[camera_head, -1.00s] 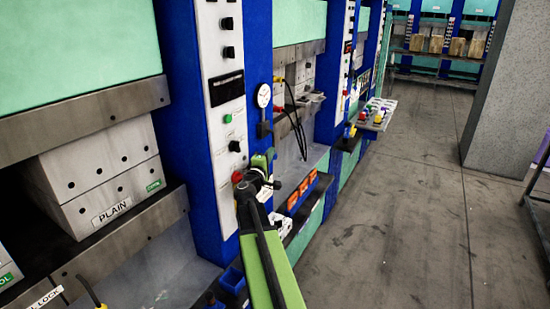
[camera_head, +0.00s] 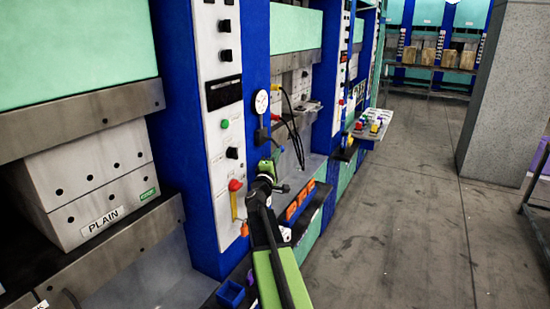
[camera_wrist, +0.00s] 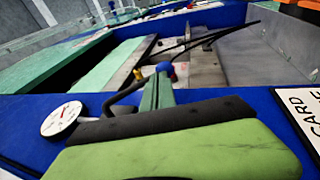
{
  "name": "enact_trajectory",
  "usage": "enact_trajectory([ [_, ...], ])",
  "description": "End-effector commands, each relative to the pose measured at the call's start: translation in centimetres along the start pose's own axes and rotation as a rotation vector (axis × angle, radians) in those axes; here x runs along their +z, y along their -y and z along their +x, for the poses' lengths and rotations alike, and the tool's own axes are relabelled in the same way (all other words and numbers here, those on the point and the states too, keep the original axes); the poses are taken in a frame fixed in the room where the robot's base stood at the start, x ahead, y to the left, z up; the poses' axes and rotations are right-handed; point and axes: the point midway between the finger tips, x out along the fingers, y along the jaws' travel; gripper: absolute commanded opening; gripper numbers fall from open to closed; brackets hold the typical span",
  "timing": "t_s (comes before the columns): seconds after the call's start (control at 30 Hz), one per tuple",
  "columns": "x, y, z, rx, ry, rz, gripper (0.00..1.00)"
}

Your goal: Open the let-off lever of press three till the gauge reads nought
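A round white gauge (camera_head: 261,102) sits on the blue column; it also shows in the wrist view (camera_wrist: 61,118), where I cannot read its needle surely. A dark fitting (camera_head: 262,134) is on the column below it. My gripper (camera_head: 270,168) is in front of the column, below the gauge, partly hidden by my own arm. In the wrist view a light green part with a black pad, seemingly my finger, fills the foreground. A dark green post with a blue tip (camera_wrist: 164,68) stands behind it; I cannot tell if it is the let-off lever or touched. The finger gap is hidden.
A control panel (camera_head: 218,110) with a red knob over a yellow stem (camera_head: 235,205) is left of my arm. A "PLAIN" mould block (camera_head: 100,190) is in the left press. A blue bin (camera_head: 231,293) is low. Floor on the right is clear to a grey pillar (camera_head: 500,100).

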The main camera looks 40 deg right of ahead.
Motion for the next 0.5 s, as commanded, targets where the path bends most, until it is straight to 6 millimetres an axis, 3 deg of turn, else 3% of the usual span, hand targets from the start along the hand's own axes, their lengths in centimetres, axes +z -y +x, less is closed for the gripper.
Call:
enact_trajectory([
  [0.5,0.3,-1.1,3.0,0.0,-0.003,0.0,0.0],
])
